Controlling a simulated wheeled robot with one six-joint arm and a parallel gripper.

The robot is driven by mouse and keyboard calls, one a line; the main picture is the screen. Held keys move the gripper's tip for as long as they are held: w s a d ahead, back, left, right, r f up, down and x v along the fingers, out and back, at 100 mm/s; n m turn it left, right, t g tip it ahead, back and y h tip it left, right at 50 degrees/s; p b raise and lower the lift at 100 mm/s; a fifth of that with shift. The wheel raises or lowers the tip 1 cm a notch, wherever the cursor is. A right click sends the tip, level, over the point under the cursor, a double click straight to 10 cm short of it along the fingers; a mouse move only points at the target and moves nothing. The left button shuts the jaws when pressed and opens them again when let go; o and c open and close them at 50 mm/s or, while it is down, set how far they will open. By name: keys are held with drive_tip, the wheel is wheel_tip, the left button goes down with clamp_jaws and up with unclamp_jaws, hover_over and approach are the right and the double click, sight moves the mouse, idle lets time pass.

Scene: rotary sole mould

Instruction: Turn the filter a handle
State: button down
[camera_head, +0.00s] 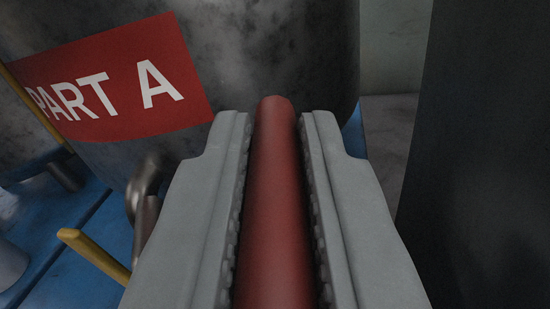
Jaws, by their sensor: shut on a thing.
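A red rod-shaped handle (273,200) runs up the middle of the view, its rounded end pointing away from me. I take it for the filter A handle. My gripper (275,135) has its two grey ribbed jaws on either side of the handle, shut on it. The handle's end reaches slightly past the jaw tips. The near end of the handle and the filter body it joins are out of view.
A large grey metal tank (270,50) with a red "PART A" label (115,80) stands just ahead. A bent metal pipe (146,190) and a yellow bar (95,255) are at left over a blue base (50,225). A dark upright surface (480,150) fills the right.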

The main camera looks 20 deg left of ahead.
drive_tip(key=shift+m+g+h, duration=0.2)
drive_tip(key=shift+m+h, duration=1.25)
drive_tip(key=shift+h, duration=0.8)
drive_tip(key=shift+m+g+h, duration=0.2)
drive_tip(key=shift+m+h, duration=1.25)
drive_tip(key=shift+h, duration=1.1)
drive_tip(key=c, duration=1.4)
unclamp_jaws()
drive_tip(key=v, duration=1.7)
drive_tip(key=shift+s+r, duration=0.2)
drive_tip(key=shift+r, duration=0.05)
drive_tip(key=shift+a, duration=0.1)
